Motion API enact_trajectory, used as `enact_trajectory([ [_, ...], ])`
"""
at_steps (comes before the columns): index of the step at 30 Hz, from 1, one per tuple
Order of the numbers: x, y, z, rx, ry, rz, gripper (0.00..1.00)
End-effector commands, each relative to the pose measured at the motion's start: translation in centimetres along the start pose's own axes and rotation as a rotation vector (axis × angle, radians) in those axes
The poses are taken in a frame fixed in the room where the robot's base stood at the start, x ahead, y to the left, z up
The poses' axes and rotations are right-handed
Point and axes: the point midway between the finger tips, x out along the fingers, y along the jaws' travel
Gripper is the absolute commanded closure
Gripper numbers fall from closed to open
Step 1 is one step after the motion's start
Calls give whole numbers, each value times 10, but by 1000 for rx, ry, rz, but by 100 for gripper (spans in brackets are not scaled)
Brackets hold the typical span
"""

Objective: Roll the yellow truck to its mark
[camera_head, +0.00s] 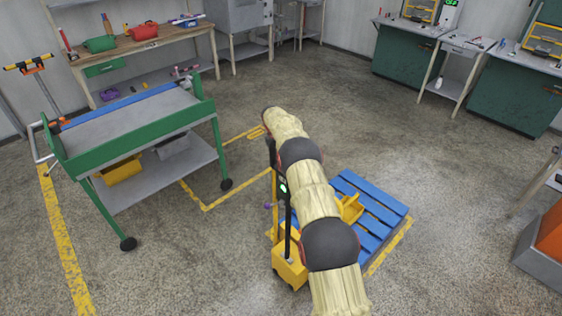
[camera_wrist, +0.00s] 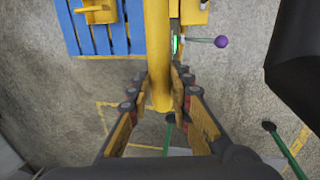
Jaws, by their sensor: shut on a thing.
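The yellow truck (camera_head: 288,270) stands on the floor in the middle of the head view, upright and partly behind my arm. It has a dark post, a green light and a purple knob (camera_wrist: 220,41) on a thin lever. A blue slatted pallet (camera_head: 386,212) lies at its right; I cannot tell whether forks are under it. In the wrist view, my gripper (camera_wrist: 158,92) is shut on the truck's yellow bar (camera_wrist: 158,45), with fingers on both sides. A yellow floor outline (camera_head: 207,208) lies left of the truck. Another yellow line (camera_head: 388,250) edges the pallet.
A green-framed cart (camera_head: 70,160) on black wheels stands close on the left, beside the floor outline. A wooden workbench (camera_head: 135,43) is at the back left. Green cabinets (camera_head: 402,58) line the back right. An orange-and-grey box (camera_head: 545,250) is at the right edge. Open floor lies behind the truck.

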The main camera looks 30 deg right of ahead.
Motion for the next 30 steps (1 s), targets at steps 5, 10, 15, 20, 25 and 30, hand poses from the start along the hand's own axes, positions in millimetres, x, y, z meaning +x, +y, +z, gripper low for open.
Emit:
enact_trajectory([
  [5, 0, 2, 0, 0, 1, 3, 100],
  [10, 0, 2, 0, 0, 2, 3, 70],
  [15, 0, 1, 0, 0, 2, 2, 61],
  [20, 0, 1, 0, 0, 1, 2, 61],
  [25, -3, 1, 0, 0, 2, 2, 61],
  [30, -24, 1, -1, 0, 4, 3, 61],
])
